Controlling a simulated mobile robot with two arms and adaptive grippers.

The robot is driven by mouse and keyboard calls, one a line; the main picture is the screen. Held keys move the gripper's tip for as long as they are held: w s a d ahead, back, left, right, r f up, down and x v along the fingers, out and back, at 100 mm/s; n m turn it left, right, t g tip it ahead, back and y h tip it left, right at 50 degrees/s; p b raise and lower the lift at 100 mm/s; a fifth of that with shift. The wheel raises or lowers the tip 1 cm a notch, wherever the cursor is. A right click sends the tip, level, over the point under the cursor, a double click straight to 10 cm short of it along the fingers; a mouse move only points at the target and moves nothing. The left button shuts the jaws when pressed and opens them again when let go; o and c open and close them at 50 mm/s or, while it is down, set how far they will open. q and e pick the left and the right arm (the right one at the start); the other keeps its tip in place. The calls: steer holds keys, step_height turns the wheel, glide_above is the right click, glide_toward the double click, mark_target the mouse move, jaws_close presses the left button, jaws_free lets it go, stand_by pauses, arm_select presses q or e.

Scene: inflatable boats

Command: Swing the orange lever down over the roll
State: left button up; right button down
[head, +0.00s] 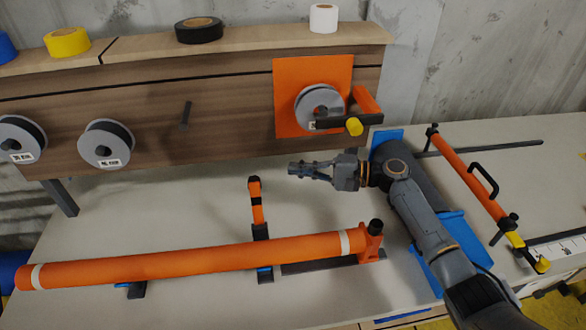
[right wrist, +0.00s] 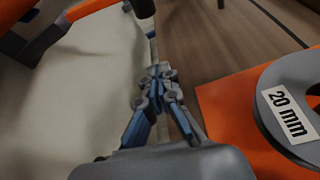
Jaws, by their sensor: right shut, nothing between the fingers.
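The orange lever (head: 257,214) with black bands stands raised behind the roll in the head view. The roll (head: 190,260) is a long orange tube with white bands near its ends, lying across low dark supports. The lever is not over it. My right gripper (head: 291,169) points left in the head view, a little right of the lever's top and apart from it. Its fingers (right wrist: 158,70) are shut and empty. An orange bar with a dark end at the top left of the right wrist view may be the lever. My left gripper is not in view.
A wooden panel behind carries grey reels (head: 106,146) and an orange plate (head: 285,105) with a crank. Tape rolls (head: 199,30) stand on its top ledge. A blue tray (head: 452,262) lies under my right arm. An orange bar tool (head: 466,172) lies at right.

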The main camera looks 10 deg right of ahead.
mark_target(256, 200)
arm_select(q)
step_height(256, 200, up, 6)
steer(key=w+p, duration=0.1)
steer(key=p, duration=0.4)
steer(key=shift+p, duration=0.35)
arm_select(e)
steer(key=s+a, duration=0.1)
steer(key=a, duration=0.6)
steer(key=shift+s+a+r, duration=0.15)
steer(key=shift+s+a, duration=0.05)
steer(key=shift+a, duration=0.15)
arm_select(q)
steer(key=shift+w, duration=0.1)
arm_select(e)
steer(key=shift+s, duration=0.1)
